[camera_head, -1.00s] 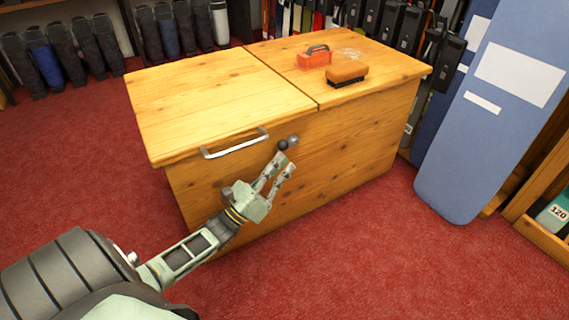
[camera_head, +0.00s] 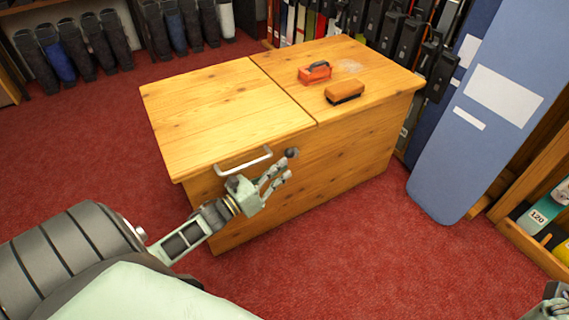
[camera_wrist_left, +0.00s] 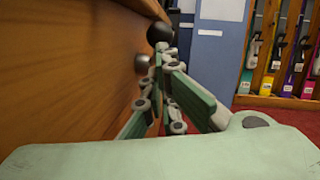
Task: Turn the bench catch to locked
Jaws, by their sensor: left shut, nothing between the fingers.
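The bench (camera_head: 330,160) is a wooden chest with a two-part top. Its catch (camera_head: 291,153) is a small dark ball knob with a metal base on the front face, just right of the metal handle (camera_head: 243,162). In the left wrist view the black ball (camera_wrist_left: 160,33) stands out from the wood, with the round metal base (camera_wrist_left: 142,63) beside it. My left gripper (camera_head: 281,175) is shut and empty, its fingers just below the knob in the head view. In the wrist view the fingertips are close beneath the ball; I cannot tell whether they touch it.
An orange-red tool (camera_head: 314,72) and a brush (camera_head: 345,92) lie on the bench top. A tall blue panel (camera_head: 480,115) stands to the right, and boots (camera_head: 60,60) line the back left. Red carpet (camera_head: 330,260) is clear in front.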

